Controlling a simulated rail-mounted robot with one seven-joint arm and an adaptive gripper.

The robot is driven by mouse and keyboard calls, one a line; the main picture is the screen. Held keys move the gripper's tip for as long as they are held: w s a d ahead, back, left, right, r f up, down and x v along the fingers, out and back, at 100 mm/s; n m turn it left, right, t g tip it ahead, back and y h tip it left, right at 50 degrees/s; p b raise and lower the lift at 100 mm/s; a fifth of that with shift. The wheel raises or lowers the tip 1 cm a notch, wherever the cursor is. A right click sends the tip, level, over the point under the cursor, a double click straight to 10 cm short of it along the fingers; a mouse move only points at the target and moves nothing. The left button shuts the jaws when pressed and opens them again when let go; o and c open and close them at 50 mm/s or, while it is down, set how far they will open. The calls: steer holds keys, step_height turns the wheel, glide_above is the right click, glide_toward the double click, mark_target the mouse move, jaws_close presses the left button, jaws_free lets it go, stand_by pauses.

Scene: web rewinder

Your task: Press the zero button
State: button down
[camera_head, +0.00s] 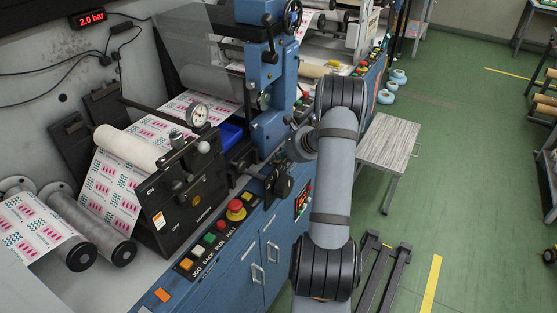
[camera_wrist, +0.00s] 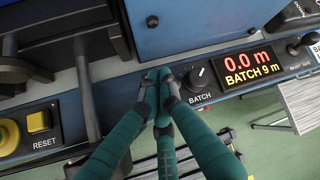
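I cannot make out a button labelled zero in either view. In the wrist view, the panel has a counter display (camera_wrist: 248,64) reading 0.0 m and BATCH 9 m, with a black BATCH knob (camera_wrist: 198,78) left of it. My gripper (camera_wrist: 158,78) has teal fingers whose tips come together just left of the BATCH knob, with nothing visible between them. The fingers cover part of the panel there; whether they touch it is unclear.
A yellow RESET button (camera_wrist: 39,121) is at the wrist view's left. A dark lever (camera_wrist: 88,95) stands between it and my gripper. The head view shows a red mushroom button (camera_head: 236,208), a row of coloured buttons, a printed web roll (camera_head: 128,146) and a small table (camera_head: 389,141).

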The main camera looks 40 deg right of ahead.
steer(key=shift+r+p, duration=0.45)
steer(key=shift+r, duration=0.35)
steer(key=shift+r+p, duration=1.9)
steer(key=shift+r, duration=0.65)
steer(key=shift+f, duration=0.2)
